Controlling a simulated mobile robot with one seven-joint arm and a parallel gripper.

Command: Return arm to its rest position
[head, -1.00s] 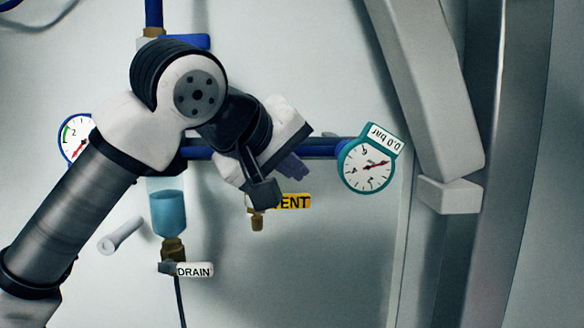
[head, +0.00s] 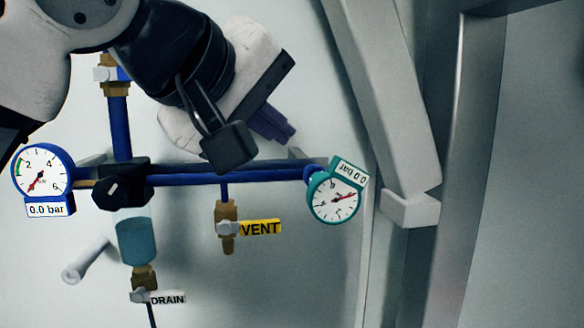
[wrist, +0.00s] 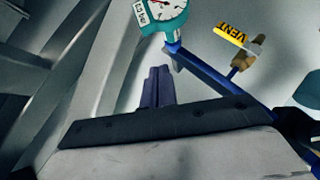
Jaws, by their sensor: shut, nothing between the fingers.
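My gripper (head: 272,124) is in front of the blue pipe (head: 240,180) in the head view, with its dark fingers pointing down and right. The fingers are together and hold nothing. In the wrist view my gripper (wrist: 158,72) shows as a closed pair of dark fingers, with the teal gauge (wrist: 163,14) and the yellow VENT tag (wrist: 229,35) beyond. My arm fills the upper left of the head view and hides part of the wall.
A blue-rimmed gauge (head: 42,173) reading 0.0 bar is at the left. A teal gauge (head: 335,197) is at the pipe's right end. A VENT valve (head: 228,228), a blue bowl (head: 137,241) and a DRAIN valve (head: 141,296) hang below. Grey beams (head: 385,110) stand to the right.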

